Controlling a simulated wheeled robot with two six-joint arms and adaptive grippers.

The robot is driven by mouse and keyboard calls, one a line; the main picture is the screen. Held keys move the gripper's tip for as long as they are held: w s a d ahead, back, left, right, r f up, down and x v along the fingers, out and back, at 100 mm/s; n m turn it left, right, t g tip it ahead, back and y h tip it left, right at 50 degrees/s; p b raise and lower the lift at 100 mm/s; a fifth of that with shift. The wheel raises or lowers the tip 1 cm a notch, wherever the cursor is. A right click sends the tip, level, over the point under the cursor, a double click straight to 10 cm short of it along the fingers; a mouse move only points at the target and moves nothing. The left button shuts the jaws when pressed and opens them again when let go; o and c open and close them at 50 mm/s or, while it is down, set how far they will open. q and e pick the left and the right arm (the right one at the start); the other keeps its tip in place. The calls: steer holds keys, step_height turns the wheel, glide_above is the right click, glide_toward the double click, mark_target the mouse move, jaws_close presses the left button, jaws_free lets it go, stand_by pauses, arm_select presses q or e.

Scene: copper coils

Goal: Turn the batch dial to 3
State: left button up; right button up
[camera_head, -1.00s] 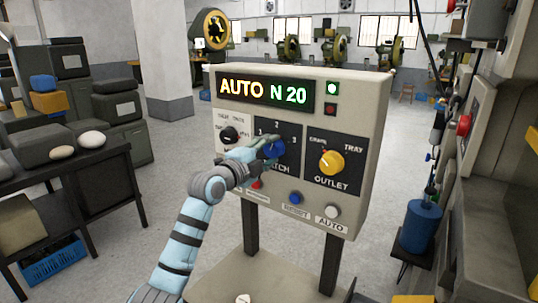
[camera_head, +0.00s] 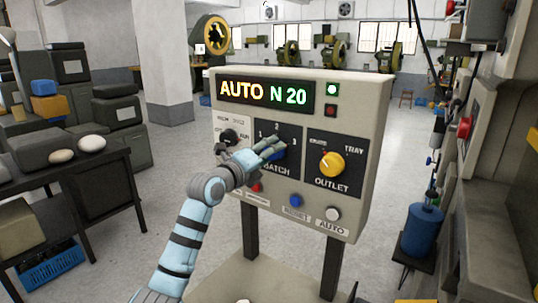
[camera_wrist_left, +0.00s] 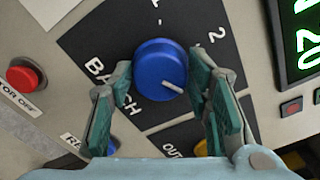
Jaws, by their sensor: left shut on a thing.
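The blue batch dial (camera_head: 281,155) is on the dark BATCH panel in the middle of the control box, with marks 1, 2 and 3 around it. My left gripper (camera_head: 274,149) is shut on it and hides much of it in the head view. In the left wrist view, the dial (camera_wrist_left: 160,66) sits between the two green-padded fingers of the left gripper (camera_wrist_left: 163,82). Its white pointer line points to the lower right, away from the 2 and roughly toward the side of the 3. The 3 is hidden there by a finger. My right gripper is not in view.
The yellow outlet knob (camera_head: 332,164) is right of the dial and a black knob (camera_head: 229,137) is left of it. Red (camera_head: 256,187), blue (camera_head: 295,201) and white (camera_head: 333,213) buttons lie below. The lit display (camera_head: 263,93) reads AUTO N 20.

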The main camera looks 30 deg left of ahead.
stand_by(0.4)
arm_select(q)
steer(key=o, duration=1.2)
steer(key=s, duration=0.4)
steer(key=s+a, duration=0.1)
steer(key=s, duration=0.7)
steer(key=shift+a, duration=0.3)
steer(key=shift+w, duration=0.1)
